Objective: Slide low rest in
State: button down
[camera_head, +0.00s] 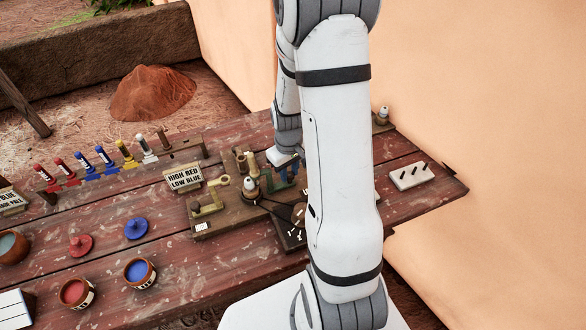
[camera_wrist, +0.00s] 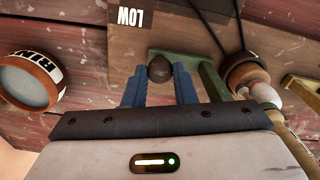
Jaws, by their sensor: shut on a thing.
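My gripper (camera_wrist: 159,80) has blue fingers on either side of a dark round knob (camera_wrist: 159,69) in the wrist view. A sign (camera_head: 185,178) reads HIGH RED, LOW BLUE.
A white-topped bottle (camera_head: 250,187) stands on the fixture board. A brass bracket (camera_head: 208,207) is at its left. A labelled cup (camera_wrist: 28,80) is at left in the wrist view. Red and blue pots stand on the front left of the table. A white pegged block (camera_head: 412,176) is right.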

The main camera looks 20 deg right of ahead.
jog(key=c, duration=1.6)
grip_release()
jog(key=shift+a, duration=0.15)
jog(key=shift+c, duration=0.2)
jog(key=o, duration=0.3)
jog(key=shift+a, duration=0.2)
jog(key=shift+o, duration=0.8)
jog(key=shift+d, duration=0.15)
jog(key=shift+r, duration=0.2)
notch_tip(320, 180, up, 7)
jog(key=shift+r+b, duration=0.2)
jog(key=shift+b, duration=0.15)
jog(key=s+a+r+m+t, duration=0.1)
jog(key=s+a+r, duration=0.3)
jog(key=s+r, duration=0.3)
jog(key=s+a+r+m+t, duration=0.1)
jog(key=s+a+r+t, duration=0.1)
jog(key=s+a+r, duration=0.2)
jog(key=s+r, duration=0.3)
jog(key=r, duration=0.1)
jog(key=shift+a+r, duration=0.15)
jog(key=shift+a, duration=0.1)
